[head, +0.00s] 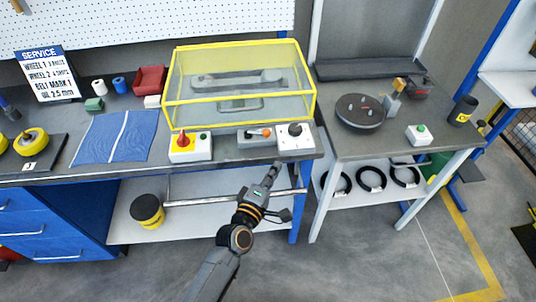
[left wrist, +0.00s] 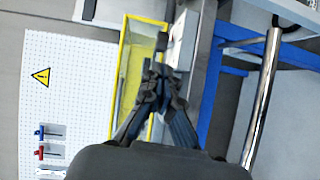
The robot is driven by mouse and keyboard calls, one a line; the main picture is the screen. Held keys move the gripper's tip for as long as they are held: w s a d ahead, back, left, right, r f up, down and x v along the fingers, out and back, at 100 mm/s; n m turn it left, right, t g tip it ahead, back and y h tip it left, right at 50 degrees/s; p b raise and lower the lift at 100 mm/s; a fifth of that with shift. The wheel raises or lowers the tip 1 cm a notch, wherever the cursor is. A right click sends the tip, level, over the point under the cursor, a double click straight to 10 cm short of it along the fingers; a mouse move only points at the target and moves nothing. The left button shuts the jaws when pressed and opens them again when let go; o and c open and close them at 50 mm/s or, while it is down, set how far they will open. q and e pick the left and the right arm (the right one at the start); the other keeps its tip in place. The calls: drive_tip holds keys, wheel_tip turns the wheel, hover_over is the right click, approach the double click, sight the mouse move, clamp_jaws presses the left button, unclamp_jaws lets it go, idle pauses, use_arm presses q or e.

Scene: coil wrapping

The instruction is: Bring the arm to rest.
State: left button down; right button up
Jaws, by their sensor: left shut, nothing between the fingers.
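My left arm (head: 225,262) reaches up from the bottom of the head view. Its gripper (head: 274,170) is shut and empty, in front of the workbench's front edge, below the dial box (head: 294,137). In the left wrist view the closed fingers (left wrist: 158,76) meet in the middle, with nothing between them. My right gripper is not in view.
The workbench carries a yellow-framed clear guard (head: 240,85), a red-button box (head: 190,147) and a blue mat (head: 116,137). A side table (head: 390,145) holds a dark round turntable (head: 360,111); black coils (head: 370,179) lie below. Floor right is open.

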use_arm(q)
drive_tip(key=shift+s+d+r, duration=0.15)
drive_tip(key=shift+s, duration=0.6)
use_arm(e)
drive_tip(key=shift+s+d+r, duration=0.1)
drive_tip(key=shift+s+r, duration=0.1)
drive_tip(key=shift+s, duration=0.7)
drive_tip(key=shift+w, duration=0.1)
